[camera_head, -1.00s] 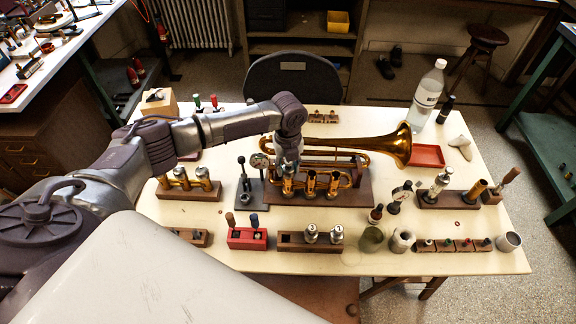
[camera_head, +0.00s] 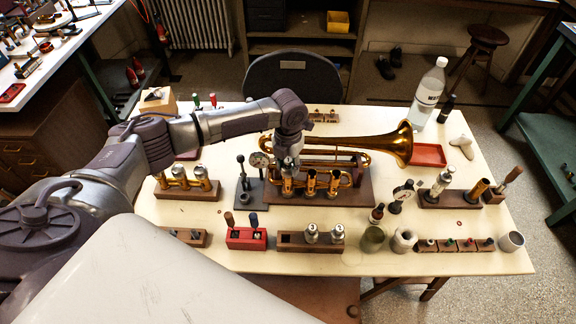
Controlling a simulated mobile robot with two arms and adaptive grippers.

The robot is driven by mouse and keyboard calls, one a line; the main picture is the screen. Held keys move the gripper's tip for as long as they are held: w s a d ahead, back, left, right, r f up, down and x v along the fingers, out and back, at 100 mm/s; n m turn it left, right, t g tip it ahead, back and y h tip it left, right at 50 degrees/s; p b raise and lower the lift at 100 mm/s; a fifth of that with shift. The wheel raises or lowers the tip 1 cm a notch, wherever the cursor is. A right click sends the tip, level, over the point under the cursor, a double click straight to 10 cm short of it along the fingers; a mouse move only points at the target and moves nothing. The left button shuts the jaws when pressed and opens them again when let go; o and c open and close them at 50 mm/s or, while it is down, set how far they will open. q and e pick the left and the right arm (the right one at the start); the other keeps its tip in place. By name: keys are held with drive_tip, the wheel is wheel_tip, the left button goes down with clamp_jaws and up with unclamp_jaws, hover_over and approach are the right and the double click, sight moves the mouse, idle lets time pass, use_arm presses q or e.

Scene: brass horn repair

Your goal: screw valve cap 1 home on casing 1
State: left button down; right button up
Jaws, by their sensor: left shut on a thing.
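The brass horn (camera_head: 385,147) lies on a dark wooden stand at the middle of the table. Its valve casings stand upright in a row at the front; casing 1 (camera_head: 287,187) is the leftmost, directly under my left gripper (camera_head: 288,166). The gripper points down and is shut on valve cap 1, which is mostly hidden between the fingers at the top of the casing. I cannot tell how deep the cap sits or whether its threads are engaged. My right gripper is not in view.
A wooden block (camera_head: 290,243) with two silver pieces stands in front, beside a red block (camera_head: 240,240). A dark lever tool (camera_head: 243,190) stands close left of the horn. A bottle (camera_head: 428,95) and red tray (camera_head: 428,153) are at right.

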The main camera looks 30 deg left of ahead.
use_arm(q)
drive_tip(key=shift+m, duration=0.3)
drive_tip(key=m, duration=0.3)
drive_tip(key=shift+f+b, duration=0.1)
drive_tip(key=shift+b, duration=0.3)
drive_tip(key=shift+m, duration=0.4)
drive_tip(key=shift+w+r+m+b, duration=0.3)
drive_tip(key=shift+w+m+b, duration=0.1)
drive_tip(key=shift+b, duration=2.1)
drive_tip(key=shift+s+b, duration=0.2)
drive_tip(key=shift+b, duration=1.5)
drive_tip(key=c, duration=0.8)
unclamp_jaws()
drive_tip(key=shift+c, duration=0.2)
drive_tip(key=shift+o, duration=1)
drive_tip(key=shift+s+f, duration=0.1)
drive_tip(key=shift+f, duration=0.05)
